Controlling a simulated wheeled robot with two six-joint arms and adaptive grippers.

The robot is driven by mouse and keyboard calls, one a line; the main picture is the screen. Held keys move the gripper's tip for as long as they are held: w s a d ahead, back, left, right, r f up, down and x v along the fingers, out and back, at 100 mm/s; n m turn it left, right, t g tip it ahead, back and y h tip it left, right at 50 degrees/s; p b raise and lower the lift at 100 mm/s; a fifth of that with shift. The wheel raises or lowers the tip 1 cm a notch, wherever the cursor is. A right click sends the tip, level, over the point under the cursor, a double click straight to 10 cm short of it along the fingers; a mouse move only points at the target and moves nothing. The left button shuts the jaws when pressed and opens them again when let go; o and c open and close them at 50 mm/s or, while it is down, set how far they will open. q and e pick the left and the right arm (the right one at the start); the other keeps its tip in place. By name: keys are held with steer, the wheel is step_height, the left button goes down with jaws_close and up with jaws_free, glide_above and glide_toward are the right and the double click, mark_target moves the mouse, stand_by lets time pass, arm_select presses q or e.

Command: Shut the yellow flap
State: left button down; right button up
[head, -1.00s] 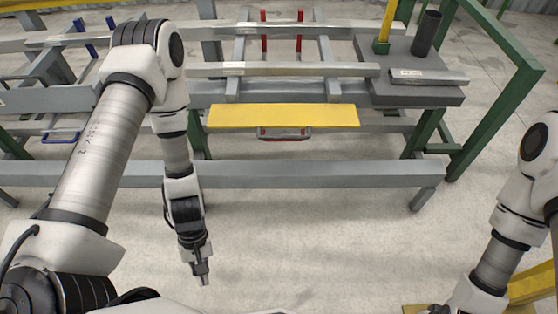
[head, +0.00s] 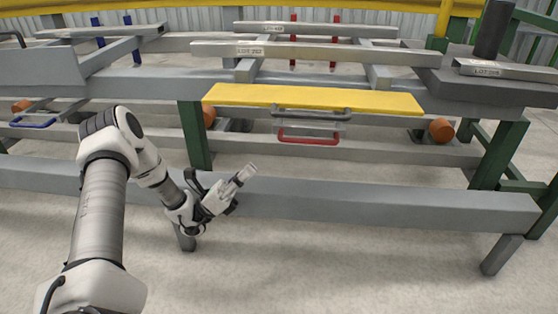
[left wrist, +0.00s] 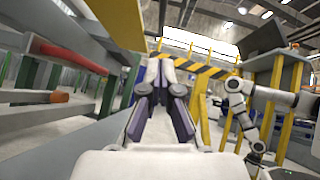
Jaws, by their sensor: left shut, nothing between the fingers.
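The yellow flap (head: 310,97) is a long flat panel along the front edge of the runout table, a little right of centre in the head view. It sticks out towards me, with its broad top face showing. A dark grey bar handle (head: 311,113) is just below its front edge. My left gripper (head: 244,175) is shut and empty. It is below and in front of the flap, apart from it, pointing up and to the right. Its fingers also show in the left wrist view (left wrist: 160,110). My right gripper cannot be made out.
A red handle (head: 309,140) hangs under the flap. A grey lower beam (head: 380,205) runs across the front, behind my left gripper. Green legs (head: 194,135) stand either side of the flap. Metal bars (head: 320,52) lie above it. The floor in front is clear.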

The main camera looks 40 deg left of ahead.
arm_select(q)
steer(key=s+a+r+p+x, duration=0.1)
steer(key=p+x, duration=0.1)
steer(key=x, duration=1)
steer(key=shift+w+r+g, duration=0.25)
steer(key=shift+r+g, duration=0.05)
steer(key=shift+r, duration=0.4)
steer(key=shift+a, duration=0.15)
